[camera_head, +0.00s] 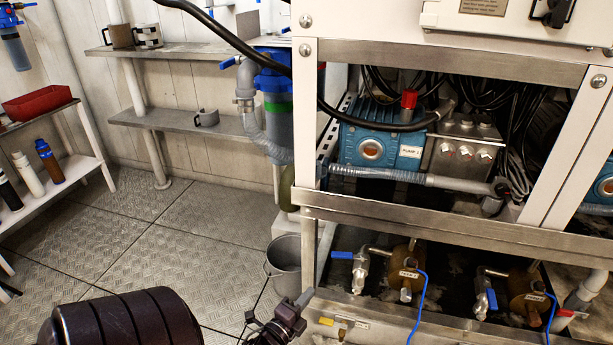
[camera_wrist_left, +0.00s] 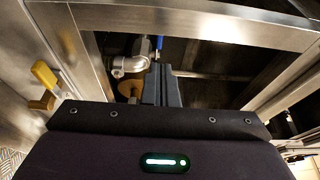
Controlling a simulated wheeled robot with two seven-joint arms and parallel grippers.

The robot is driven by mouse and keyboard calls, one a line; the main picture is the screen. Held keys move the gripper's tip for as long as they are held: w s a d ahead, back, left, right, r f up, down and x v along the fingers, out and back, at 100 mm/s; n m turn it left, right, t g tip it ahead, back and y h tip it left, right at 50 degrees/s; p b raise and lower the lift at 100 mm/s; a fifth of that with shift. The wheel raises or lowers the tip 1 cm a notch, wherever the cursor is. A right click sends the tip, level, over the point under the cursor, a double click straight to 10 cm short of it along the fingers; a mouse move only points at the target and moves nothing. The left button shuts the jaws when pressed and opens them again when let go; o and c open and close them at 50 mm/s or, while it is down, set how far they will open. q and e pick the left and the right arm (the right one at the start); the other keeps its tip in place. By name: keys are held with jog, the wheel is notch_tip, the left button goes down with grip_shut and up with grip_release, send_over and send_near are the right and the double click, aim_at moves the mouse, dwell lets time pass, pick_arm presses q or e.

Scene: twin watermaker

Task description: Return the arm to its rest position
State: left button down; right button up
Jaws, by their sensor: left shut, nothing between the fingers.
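My left gripper (camera_head: 303,299) is at the bottom centre of the head view, in front of the watermaker's lower frame and just below the grey bucket (camera_head: 284,265) in the picture. It also shows in the left wrist view (camera_wrist_left: 161,72), where its dark fingers are together with nothing between them. Beyond the fingers there is a metal pipe fitting (camera_wrist_left: 129,66), partly hidden by the gripper. My dark left arm (camera_head: 120,322) fills the lower left of the head view. My right gripper is in neither view.
The watermaker frame (camera_head: 430,219) takes up the right side, with a blue pump (camera_head: 376,146) inside and valves (camera_head: 360,272) below. A yellow handle (camera_wrist_left: 44,75) stands left of the gripper. Wall shelves (camera_head: 190,122) are at the back. The floor (camera_head: 140,235) at left is clear.

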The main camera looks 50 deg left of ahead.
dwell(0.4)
